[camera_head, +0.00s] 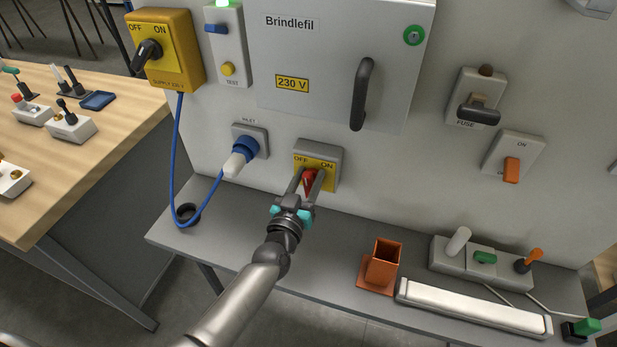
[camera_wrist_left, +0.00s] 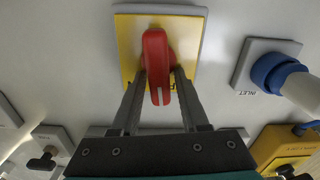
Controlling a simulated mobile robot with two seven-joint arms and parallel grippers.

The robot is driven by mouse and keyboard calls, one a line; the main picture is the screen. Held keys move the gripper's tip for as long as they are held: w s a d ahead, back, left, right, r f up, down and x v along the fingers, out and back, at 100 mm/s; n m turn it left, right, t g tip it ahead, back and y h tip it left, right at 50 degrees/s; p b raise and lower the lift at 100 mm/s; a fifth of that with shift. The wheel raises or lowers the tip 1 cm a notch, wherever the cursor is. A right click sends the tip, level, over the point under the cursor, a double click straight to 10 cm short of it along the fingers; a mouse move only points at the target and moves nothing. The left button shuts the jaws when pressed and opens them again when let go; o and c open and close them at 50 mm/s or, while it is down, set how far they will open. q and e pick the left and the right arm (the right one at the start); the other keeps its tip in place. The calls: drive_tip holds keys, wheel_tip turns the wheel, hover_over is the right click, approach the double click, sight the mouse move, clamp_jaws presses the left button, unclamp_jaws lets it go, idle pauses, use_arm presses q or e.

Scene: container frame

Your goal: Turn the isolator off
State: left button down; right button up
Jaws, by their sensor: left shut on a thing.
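The isolator (camera_head: 333,172) is a grey-framed yellow plate marked OFF on the left and ON on the right, low on the wall panel. Its red handle (camera_head: 311,181) also shows in the left wrist view (camera_wrist_left: 156,62), roughly upright there, with a white mark at its lower end. That view is turned upside down, so the marked end points up between the two labels. My left gripper (camera_head: 308,184) is shut on the red handle, one finger on each side. The fingers partly hide the plate and its lettering. My right gripper is not in view.
A blue plug sits in the inlet (camera_head: 245,147) left of the isolator. A grey cabinet door with a dark handle (camera_head: 361,94) is above. A yellow supply switch (camera_head: 165,50) is at upper left. An orange holder (camera_head: 383,264) and a white bar (camera_head: 470,306) rest on the shelf below.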

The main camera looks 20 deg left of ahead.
use_arm(q)
drive_tip(key=shift+s+f+n, duration=0.15)
drive_tip(key=shift+f+n, duration=0.05)
drive_tip(key=shift+n, duration=0.4)
drive_tip(key=shift+a+f+n, duration=0.15)
drive_tip(key=shift+f+n, duration=0.05)
drive_tip(key=shift+n, duration=0.5)
drive_tip(key=shift+a+f+n+b, duration=0.15)
drive_tip(key=shift+n+b, duration=0.2)
drive_tip(key=shift+n, duration=0.9)
drive_tip(key=shift+a+f+n+b, duration=0.1)
drive_tip(key=shift+n+b, duration=0.25)
drive_tip(key=shift+n, duration=0.9)
drive_tip(key=c, duration=0.7)
unclamp_jaws()
drive_tip(key=shift+c, duration=0.2)
drive_tip(key=shift+o, duration=0.3)
drive_tip(key=shift+r, duration=0.2)
drive_tip(key=shift+a, duration=0.1)
drive_tip(key=s, duration=1.5)
drive_tip(key=shift+a+p, duration=0.2)
drive_tip(key=shift+p, duration=0.1)
drive_tip(key=shift+d, duration=0.1)
